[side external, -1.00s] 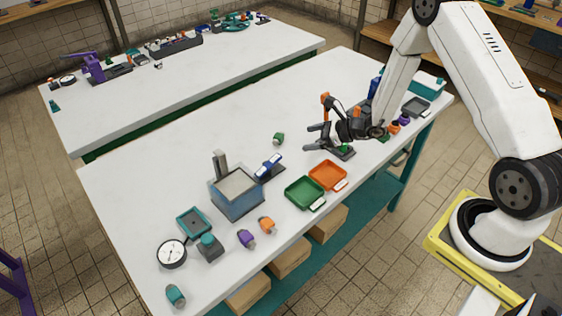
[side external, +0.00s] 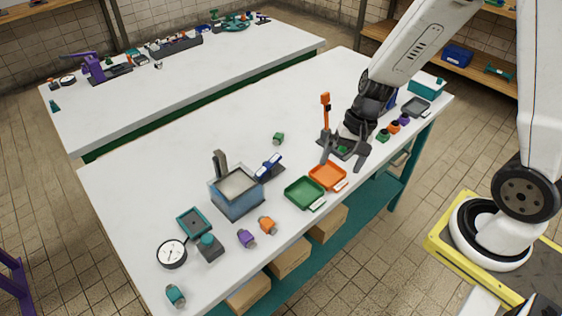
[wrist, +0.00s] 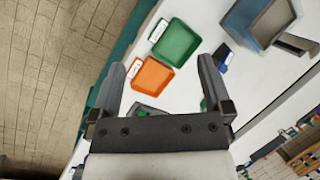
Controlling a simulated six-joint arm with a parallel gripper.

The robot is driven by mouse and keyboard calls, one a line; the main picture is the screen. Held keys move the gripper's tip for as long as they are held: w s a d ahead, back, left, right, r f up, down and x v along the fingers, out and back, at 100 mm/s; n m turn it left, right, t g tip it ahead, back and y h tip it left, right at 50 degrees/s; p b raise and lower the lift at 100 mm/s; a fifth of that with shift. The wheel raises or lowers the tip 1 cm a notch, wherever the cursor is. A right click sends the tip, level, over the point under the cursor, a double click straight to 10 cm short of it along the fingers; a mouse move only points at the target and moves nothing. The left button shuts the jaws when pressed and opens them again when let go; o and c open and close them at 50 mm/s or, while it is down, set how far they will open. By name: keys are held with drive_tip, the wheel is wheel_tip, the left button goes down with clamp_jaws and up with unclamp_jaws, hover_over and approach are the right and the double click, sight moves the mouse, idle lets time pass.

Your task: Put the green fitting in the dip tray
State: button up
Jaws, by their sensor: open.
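A green fitting (side external: 278,138) lies alone on the white table, left of my gripper in the side view. Another small green piece (side external: 383,136) stands in the row at the right. My gripper (side external: 341,165) is open and empty, its fingers pointing down around the near end of a dark fixture, behind the orange tray. In the wrist view the open fingers (wrist: 161,66) frame the orange tray (wrist: 152,75), with the green tray (wrist: 175,43) beyond. I cannot tell which container is the dip tray; a blue box with a grey top (side external: 237,194) stands left of the green tray.
The dark fixture (side external: 330,140) has an upright orange-tipped lever close to my fingers. A blue-handled clamp (side external: 268,168) stands by the blue box. A purple fitting (side external: 246,239) and an orange fitting (side external: 267,225) lie in front.

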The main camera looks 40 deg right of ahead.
drive_tip(key=r+n+h, duration=0.1)
drive_tip(key=n, duration=0.2)
drive_tip(key=s+d+r+n+t+h, duration=0.1)
drive_tip(key=r+n, duration=0.1)
drive_tip(key=n, duration=0.1)
drive_tip(key=s+r+n+t+h, duration=0.1)
drive_tip(key=n+h, duration=0.1)
drive_tip(key=n, duration=0.1)
drive_tip(key=shift+s+d+r, duration=0.25)
drive_tip(key=shift+d+r, duration=0.05)
drive_tip(key=shift+r, duration=0.05)
drive_tip(key=m+t+y, duration=0.2)
drive_tip(key=m, duration=3)
approach(279, 135)
drive_tip(key=x, duration=0.2)
drive_tip(key=shift+w+a+f+n, duration=0.15)
drive_tip(key=shift+w+f, duration=0.2)
drive_tip(key=shift+f, duration=0.3)
drive_tip(key=shift+w+a+f+n, duration=0.15)
drive_tip(key=shift+w+f, duration=0.2)
drive_tip(key=shift+f, duration=0.3)
drive_tip(key=shift+f, duration=0.15)
